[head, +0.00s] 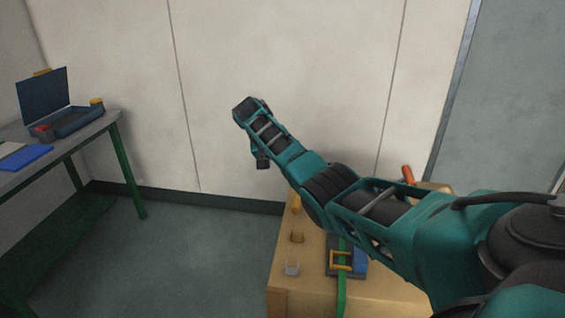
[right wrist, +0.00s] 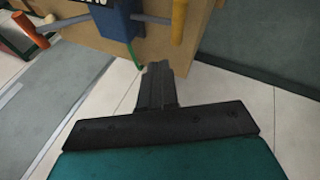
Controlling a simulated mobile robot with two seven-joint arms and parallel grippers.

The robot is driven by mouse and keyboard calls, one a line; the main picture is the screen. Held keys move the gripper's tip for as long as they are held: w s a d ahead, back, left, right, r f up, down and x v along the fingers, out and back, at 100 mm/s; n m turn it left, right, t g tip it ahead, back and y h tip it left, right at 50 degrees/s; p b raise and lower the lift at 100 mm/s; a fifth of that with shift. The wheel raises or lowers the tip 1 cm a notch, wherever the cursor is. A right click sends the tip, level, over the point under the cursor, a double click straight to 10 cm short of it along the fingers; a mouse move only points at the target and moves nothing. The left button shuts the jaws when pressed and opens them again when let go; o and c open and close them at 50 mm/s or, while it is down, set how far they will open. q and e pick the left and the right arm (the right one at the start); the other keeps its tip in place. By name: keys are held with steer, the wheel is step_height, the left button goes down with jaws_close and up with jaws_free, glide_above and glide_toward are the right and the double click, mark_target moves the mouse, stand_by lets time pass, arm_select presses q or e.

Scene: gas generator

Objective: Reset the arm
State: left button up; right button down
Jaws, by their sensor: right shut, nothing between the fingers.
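My right arm comes in from the right in the head view, raised over the wooden box and stretched toward the wall. My right gripper (head: 244,109) is at its far end, in the air, well apart from anything. In the right wrist view the right gripper (right wrist: 157,70) is shut, its fingers together with nothing between them. My left gripper is not in view.
A wooden box (head: 283,270) below my right arm bears a blue part (head: 361,262), a green strap, a yellow buckle and orange handles. A table (head: 88,131) with an open blue case (head: 75,118) stands at the left. Floor between is clear.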

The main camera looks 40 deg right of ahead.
steer(key=s+a+f+n+t, duration=0.2)
steer(key=s+a+f+n, duration=0.1)
steer(key=a+f, duration=0.55)
steer(key=s+a+f+n+y, duration=0.1)
steer(key=s+a+f, duration=0.1)
steer(key=s+a, duration=0.2)
steer(key=s+a+f+n+y, duration=0.1)
steer(key=s+a+f+n, duration=0.1)
steer(key=s, duration=0.3)
steer(key=s+a+f+n+t+y, duration=0.1)
steer(key=s+a+f, duration=0.2)
steer(key=s+a, duration=0.2)
steer(key=shift+a+f, duration=0.15)
steer(key=shift+a, duration=0.2)
steer(key=s+a+r+n+y, duration=0.1)
steer(key=s+a+r, duration=0.15)
steer(key=s, duration=0.35)
steer(key=s+a+r+n+t+y, duration=0.1)
steer(key=s+a, duration=0.2)
steer(key=s, duration=0.2)
steer(key=s+a+r+y, duration=0.1)
steer(key=s+a+r, duration=0.15)
steer(key=s, duration=0.35)
steer(key=w+a+f+n+t+y, duration=0.1)
steer(key=w+a+f+t+y, duration=0.1)
steer(key=w+f+t, duration=0.5)
steer(key=shift+w+a+f+t, duration=0.3)
steer(key=shift+w+a+f, duration=0.25)
steer(key=shift+f, duration=0.6)
steer(key=shift+d, duration=0.2)
